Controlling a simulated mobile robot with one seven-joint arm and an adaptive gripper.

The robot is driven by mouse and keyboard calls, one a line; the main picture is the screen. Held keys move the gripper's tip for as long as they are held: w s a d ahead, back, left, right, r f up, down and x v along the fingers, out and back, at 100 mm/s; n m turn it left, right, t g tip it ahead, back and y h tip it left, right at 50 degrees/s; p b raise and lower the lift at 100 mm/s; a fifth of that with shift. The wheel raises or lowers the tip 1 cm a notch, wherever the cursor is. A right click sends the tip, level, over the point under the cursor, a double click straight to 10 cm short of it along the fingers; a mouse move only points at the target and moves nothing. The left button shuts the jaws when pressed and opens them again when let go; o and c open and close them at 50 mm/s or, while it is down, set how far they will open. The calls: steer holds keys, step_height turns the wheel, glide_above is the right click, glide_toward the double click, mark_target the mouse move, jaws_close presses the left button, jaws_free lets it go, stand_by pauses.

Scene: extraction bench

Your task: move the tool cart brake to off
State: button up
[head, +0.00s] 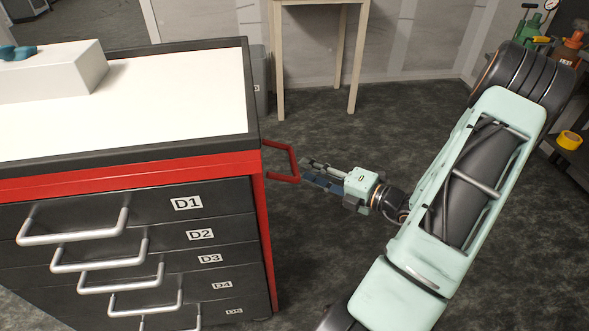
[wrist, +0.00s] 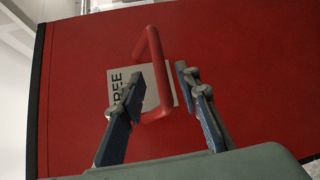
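The tool cart (head: 190,165) is red with a black-edged white top and several dark drawers. A red bent bar handle (head: 294,160) sticks out from its right side; it also shows in the wrist view (wrist: 158,65) in front of the red side panel (wrist: 80,50). I cannot pick out a separate brake part. My gripper (head: 308,172) is at the handle. In the wrist view my gripper (wrist: 160,85) is open, with one finger on each side of the bar. The left fingertip is close to the bar; I cannot tell if it touches.
A white label (wrist: 125,85) with partly hidden letters ending in "REE" is on the panel behind the bar. A white box (head: 50,75) stands on the cart top. A small wooden-legged table (head: 315,3) is at the wall. Open dark floor (head: 370,135) lies right of the cart.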

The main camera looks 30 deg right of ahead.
mark_target(294, 163)
steer(key=shift+b+x, duration=0.65)
steer(key=shift+x, duration=2.1)
jaws_close()
